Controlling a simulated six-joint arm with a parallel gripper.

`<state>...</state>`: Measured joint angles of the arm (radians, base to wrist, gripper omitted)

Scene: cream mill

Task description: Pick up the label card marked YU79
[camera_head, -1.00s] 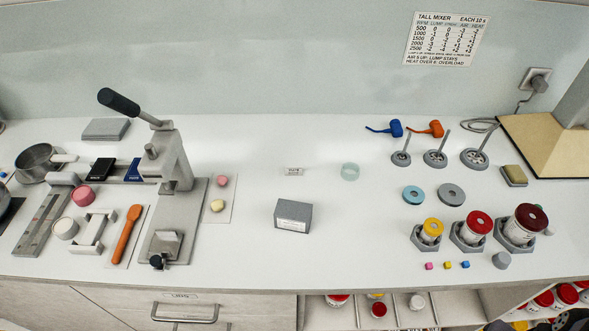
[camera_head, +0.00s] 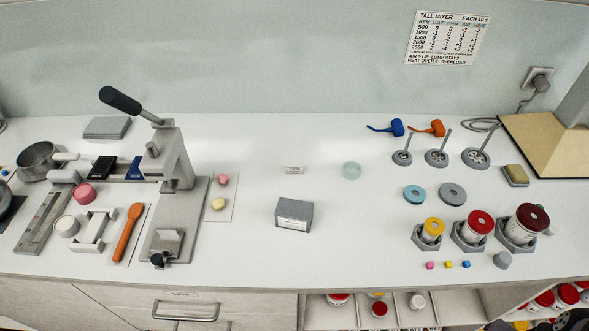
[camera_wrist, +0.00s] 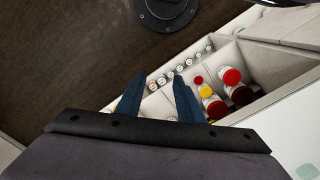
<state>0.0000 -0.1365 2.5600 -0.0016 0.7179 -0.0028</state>
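A small white label card (camera_head: 294,170) with dark print is on the white worktop, behind the grey box (camera_head: 294,215). Its print is too small to read for certain. The grey box also bears a white label on its front. My gripper (camera_wrist: 159,78) shows in the wrist view as two dark blue fingers standing apart with nothing between them. It points toward the open storage below the counter and is away from the card. My gripper is not in the head view.
A lever press (camera_head: 175,190) stands to the left and a clear ring (camera_head: 351,170) lies right of the card. Jars in grey holders (camera_head: 470,229) stand at the right. The worktop around the card is clear. Lidded jars (camera_wrist: 232,77) fill the compartments in the wrist view.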

